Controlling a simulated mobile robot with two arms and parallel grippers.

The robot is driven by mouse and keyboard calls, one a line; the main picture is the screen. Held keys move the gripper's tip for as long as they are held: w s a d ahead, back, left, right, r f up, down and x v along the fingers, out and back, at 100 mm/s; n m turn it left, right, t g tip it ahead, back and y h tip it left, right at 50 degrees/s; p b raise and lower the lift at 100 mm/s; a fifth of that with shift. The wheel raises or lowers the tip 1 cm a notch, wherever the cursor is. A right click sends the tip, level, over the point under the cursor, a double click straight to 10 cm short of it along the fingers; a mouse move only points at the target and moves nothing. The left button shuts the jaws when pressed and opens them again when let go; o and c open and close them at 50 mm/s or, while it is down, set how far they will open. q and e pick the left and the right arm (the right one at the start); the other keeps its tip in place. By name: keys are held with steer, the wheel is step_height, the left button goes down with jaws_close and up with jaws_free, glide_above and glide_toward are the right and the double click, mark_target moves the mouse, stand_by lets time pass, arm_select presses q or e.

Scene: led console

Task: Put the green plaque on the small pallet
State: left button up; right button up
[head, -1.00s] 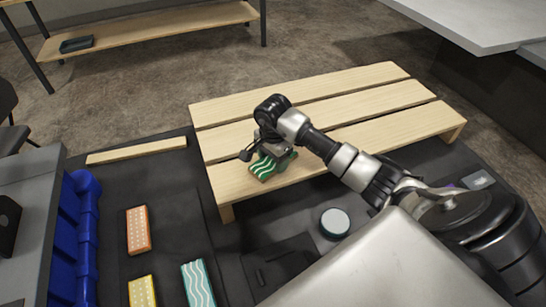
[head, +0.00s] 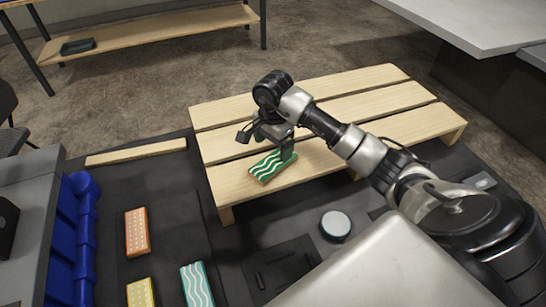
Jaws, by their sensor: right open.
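The green plaque (head: 270,166) with white wavy lines lies flat on the front slat of the small wooden pallet (head: 228,183), near its left end. My right gripper (head: 281,150) is open just above and behind the plaque's far right end, and the plaque shows almost whole. Whether a finger still touches the plaque I cannot tell. My left gripper is not in view.
An orange plaque (head: 137,231), a yellow plaque (head: 141,293) and a teal wavy plaque (head: 197,285) lie on the dark surface. A round white-topped disc (head: 335,225) sits in front of the pallet. A blue bin (head: 73,240) stands at left. The pallet's other slats are clear.

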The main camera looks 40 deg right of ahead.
mark_target(273, 162)
step_height(273, 162, up, 6)
steer(key=shift+f, duration=0.1)
stand_by(0.6)
